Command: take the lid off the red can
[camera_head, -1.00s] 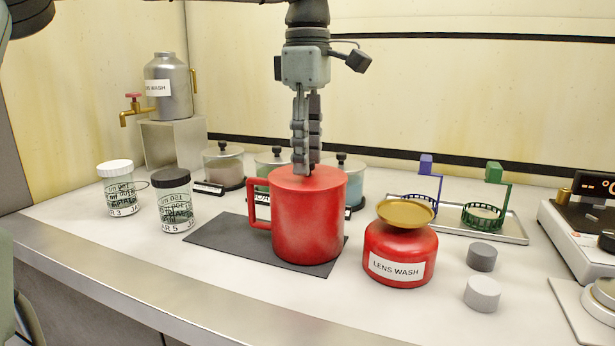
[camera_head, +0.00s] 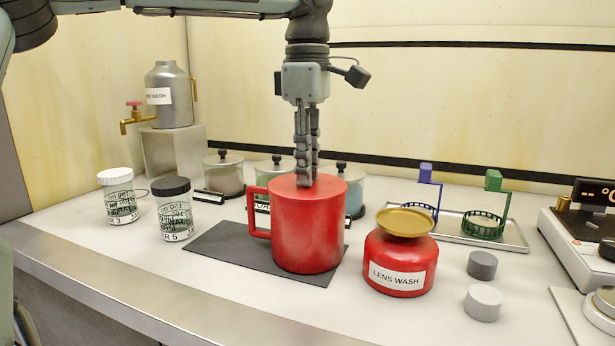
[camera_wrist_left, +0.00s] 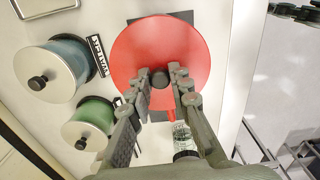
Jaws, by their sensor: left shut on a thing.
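The red can (camera_head: 308,238) stands upright on a dark mat, with a loop handle on its left side. Its flat red lid (camera_head: 333,185) covers the top, with no visible gap at the rim. My left gripper (camera_head: 307,184) points straight down at the middle of the lid. Its fingers are shut on a small dark lid knob (camera_wrist_left: 160,79), which they mostly hide. The lid also shows as a red disc in the left wrist view (camera_wrist_left: 135,50). My right gripper is not in view.
A red lens wash pot (camera_head: 398,265) with a brass dish stands close right of the can. Lidded glass jars (camera_head: 223,174) stand behind it, and two labelled jars (camera_head: 174,212) stand left. A tray (camera_head: 515,238) with wire baskets lies behind right. The dark mat (camera_head: 215,243) is clear left of the can.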

